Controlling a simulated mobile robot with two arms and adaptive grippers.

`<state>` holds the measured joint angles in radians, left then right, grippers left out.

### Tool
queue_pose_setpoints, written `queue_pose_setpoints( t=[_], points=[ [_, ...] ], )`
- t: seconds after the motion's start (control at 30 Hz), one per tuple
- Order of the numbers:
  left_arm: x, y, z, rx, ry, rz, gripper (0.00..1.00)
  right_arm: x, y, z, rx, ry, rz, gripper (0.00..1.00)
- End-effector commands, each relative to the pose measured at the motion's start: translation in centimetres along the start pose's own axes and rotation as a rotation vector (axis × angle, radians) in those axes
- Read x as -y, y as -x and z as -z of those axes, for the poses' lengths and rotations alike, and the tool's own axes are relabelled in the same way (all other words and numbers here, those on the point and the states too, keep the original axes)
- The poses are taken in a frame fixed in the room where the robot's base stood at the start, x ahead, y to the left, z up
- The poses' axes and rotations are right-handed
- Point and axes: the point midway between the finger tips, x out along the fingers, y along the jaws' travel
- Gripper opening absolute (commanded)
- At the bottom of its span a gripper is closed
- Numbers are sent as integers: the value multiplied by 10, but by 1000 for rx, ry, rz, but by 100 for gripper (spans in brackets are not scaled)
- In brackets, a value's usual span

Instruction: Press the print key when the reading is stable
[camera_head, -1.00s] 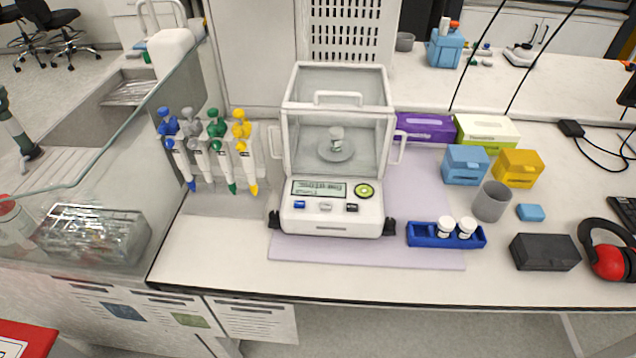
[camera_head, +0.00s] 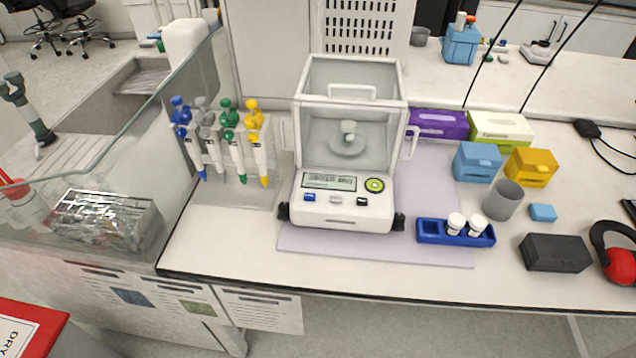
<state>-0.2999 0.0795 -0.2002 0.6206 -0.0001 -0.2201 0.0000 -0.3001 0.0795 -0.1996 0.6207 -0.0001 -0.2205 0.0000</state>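An analytical balance (camera_head: 343,208) with a clear glass draft shield (camera_head: 350,85) stands on a pale lilac mat on the bench. A small white-capped vial (camera_head: 348,131) stands on the round pan (camera_head: 348,147) inside the shield. The balance front has a lit display (camera_head: 329,181) with text too small to read, and a round green button (camera_head: 375,185). Below the display are a blue key (camera_head: 309,197), a pale key (camera_head: 335,199) and a dark key (camera_head: 362,201); their labels are not legible. Neither gripper shows in the view.
A blue rack (camera_head: 456,232) with two white-capped vials sits right of the balance. Several pipettes (camera_head: 220,140) hang on a stand to its left. A grey cup (camera_head: 503,200), a black box (camera_head: 555,252) and red earmuffs (camera_head: 619,262) stand farther right. The mat front (camera_head: 380,250) is clear.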

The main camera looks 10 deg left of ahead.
Motion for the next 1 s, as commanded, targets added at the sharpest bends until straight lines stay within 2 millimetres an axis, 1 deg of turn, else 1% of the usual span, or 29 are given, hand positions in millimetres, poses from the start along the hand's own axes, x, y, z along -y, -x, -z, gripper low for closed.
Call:
queue_pose_setpoints(
  t=[0.23, 0.27, 0.6, 1.0],
  points=[
    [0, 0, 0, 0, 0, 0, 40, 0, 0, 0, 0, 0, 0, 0],
    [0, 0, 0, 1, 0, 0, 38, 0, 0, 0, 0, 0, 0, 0],
    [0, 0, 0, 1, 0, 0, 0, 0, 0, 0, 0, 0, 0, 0],
    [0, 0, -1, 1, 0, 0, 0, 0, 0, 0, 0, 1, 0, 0]
  ],
)
